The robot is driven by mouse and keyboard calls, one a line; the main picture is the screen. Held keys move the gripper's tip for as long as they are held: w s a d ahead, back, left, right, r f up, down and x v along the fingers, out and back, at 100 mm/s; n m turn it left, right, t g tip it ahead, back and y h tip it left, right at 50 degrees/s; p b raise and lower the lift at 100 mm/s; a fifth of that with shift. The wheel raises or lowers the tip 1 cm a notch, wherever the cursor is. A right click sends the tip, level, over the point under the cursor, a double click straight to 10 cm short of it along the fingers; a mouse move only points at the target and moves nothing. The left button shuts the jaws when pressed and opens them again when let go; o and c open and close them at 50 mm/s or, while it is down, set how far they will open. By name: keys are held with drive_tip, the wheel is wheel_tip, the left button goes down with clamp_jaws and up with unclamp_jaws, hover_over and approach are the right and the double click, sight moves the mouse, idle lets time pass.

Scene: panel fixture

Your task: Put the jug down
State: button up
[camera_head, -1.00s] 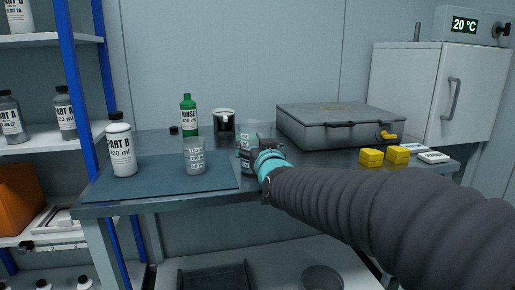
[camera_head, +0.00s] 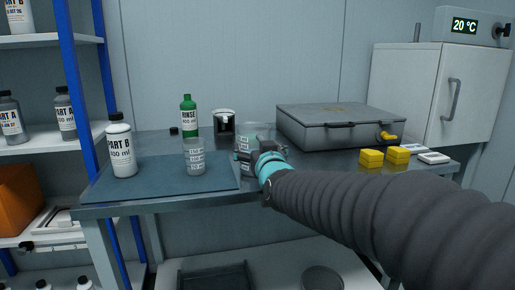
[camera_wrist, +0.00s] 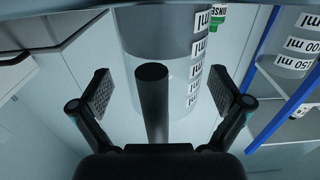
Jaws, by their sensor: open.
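The jug (camera_head: 247,137), clear with millilitre marks, stands upright on the bench just right of the blue mat. My gripper (camera_head: 259,155) is at the jug's right side and hides part of it. In the wrist view the jug (camera_wrist: 168,45) fills the upper middle, and its dark handle (camera_wrist: 153,105) stands between the two fingers. My gripper (camera_wrist: 160,93) is open, with a gap between each finger pad and the handle. The contact under the jug is partly hidden by my gripper.
Behind are a green RINSE bottle (camera_head: 189,117) and a black-and-white container (camera_head: 224,122). A grey case (camera_head: 340,128) and yellow blocks (camera_head: 371,158) are at right.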

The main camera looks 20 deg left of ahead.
drive_tip(key=v, duration=1.2)
drive_tip(key=s+d+f+m+g+h, duration=0.1)
drive_tip(key=s+d+f+g+h, duration=0.15)
drive_tip(key=d+f, duration=0.45)
drive_tip(key=s+d+f+m+g+h, duration=0.1)
drive_tip(key=s+d+f+g+h, duration=0.15)
drive_tip(key=d, duration=0.85)
drive_tip(key=s+d+f+m+g+h, duration=0.4)
drive_tip(key=s+d+f, duration=0.6)
drive_tip(key=s+d, duration=0.3)
drive_tip(key=shift+s+d+f+g, duration=0.2)
drive_tip(key=shift+s+d+g, duration=0.15)
drive_tip(key=shift+s, duration=1)
